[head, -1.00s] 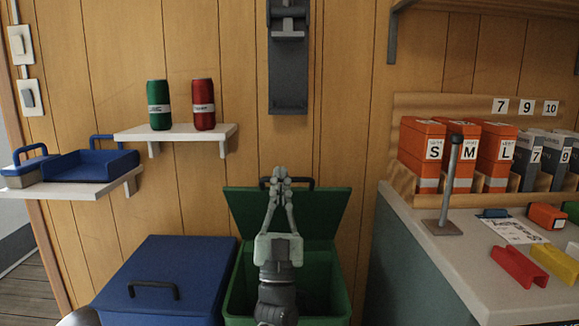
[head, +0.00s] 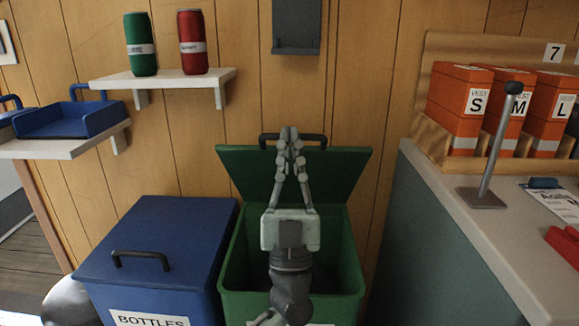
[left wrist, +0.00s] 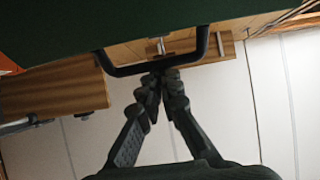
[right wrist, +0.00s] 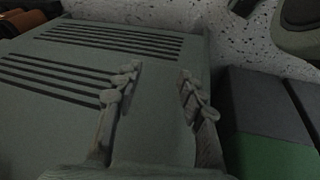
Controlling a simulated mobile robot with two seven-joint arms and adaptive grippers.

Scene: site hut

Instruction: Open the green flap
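The green flap (head: 240,165) is the lid of the green bin (head: 347,262) and stands raised, tilted back toward the wooden wall. Its dark handle (head: 316,138) is at its upper edge. My left gripper (head: 289,135) reaches up in front of the flap with its fingertips together at the handle. In the left wrist view the handle (left wrist: 122,71) runs at the fingertips (left wrist: 163,76), and the fingers appear shut on it. My right gripper (right wrist: 155,83) is open and empty, its fingers well apart.
A blue bin (head: 165,240) with a closed lid stands left of the green one. A white shelf (head: 165,80) with a green can (head: 140,45) and a red can (head: 192,43) is above. A counter (head: 425,190) with orange boxes (head: 460,108) stands at right.

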